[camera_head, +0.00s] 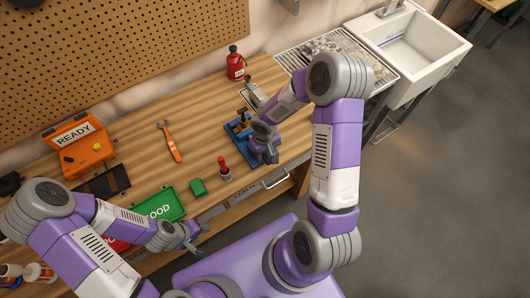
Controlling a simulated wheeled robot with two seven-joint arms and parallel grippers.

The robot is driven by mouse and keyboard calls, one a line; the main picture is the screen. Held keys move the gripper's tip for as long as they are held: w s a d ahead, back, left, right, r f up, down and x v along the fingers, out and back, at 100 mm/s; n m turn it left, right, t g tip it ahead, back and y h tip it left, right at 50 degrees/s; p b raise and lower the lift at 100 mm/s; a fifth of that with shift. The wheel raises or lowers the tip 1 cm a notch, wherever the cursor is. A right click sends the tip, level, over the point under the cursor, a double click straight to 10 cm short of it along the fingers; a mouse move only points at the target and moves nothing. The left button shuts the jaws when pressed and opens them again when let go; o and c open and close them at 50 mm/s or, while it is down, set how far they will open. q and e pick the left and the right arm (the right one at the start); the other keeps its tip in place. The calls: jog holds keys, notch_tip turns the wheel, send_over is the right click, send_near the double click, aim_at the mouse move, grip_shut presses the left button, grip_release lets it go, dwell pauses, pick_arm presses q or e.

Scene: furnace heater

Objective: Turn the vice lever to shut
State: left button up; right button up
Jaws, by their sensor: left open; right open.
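A red-handled upright piece (222,163) on a grey round base stands just in front of the fixture, apart from my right gripper. My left gripper (198,241) is open and empty by the front edge, right of the green GOOD tray (170,204).
A wire rack and white sink (446,48) lie right. Bare wood surrounds the wrench.

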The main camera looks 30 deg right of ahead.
jog(key=shift+f, duration=0.25)
grip_shut()
